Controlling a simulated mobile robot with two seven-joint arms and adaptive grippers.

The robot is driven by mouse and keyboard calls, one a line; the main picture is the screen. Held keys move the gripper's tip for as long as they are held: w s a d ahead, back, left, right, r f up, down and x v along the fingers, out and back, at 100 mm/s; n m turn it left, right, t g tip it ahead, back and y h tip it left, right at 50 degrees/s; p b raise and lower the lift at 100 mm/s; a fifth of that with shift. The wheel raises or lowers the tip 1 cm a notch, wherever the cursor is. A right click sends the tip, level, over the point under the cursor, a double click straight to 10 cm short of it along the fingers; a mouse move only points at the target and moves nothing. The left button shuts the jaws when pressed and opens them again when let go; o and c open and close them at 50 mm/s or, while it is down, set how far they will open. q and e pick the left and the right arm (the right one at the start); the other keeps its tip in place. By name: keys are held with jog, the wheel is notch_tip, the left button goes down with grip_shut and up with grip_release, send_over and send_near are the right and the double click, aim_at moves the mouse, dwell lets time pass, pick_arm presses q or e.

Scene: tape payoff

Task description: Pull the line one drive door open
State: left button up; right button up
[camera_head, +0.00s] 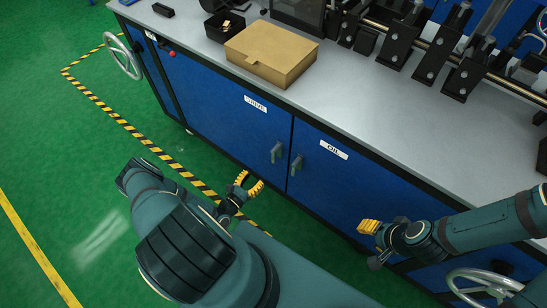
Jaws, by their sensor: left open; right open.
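The drive door (225,115) is a blue cabinet panel with a white label reading "DRIVE", and it looks shut. Its grey upright handle (277,152) is near the door's right edge. My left gripper (249,182) has yellow fingertips, is open and empty, and is in front of the cabinet, lower left of the handle in the picture and apart from it. My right gripper (369,227) is in front of the cabinet at the right, away from the drive door. It is open, though its fingers overlap in this view. Nothing shows in it.
The blue oil door (335,185), with its own handle (297,165), adjoins at the right and looks shut. A grey worktop (350,100) above carries a cardboard box (270,52) and machine parts. Handwheels (123,56) (484,287) stick out at both sides. Green floor lies open at the left.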

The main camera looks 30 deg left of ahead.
aim_at(273, 157)
pick_arm(q)
jog(key=w, duration=0.4)
jog(key=w+b, duration=0.1)
jog(key=w, duration=0.3)
jog(key=w+d+b, duration=0.1)
jog(key=w, duration=0.3)
jog(key=shift+w+d, duration=0.1)
jog(key=shift+w, duration=0.3)
grip_shut()
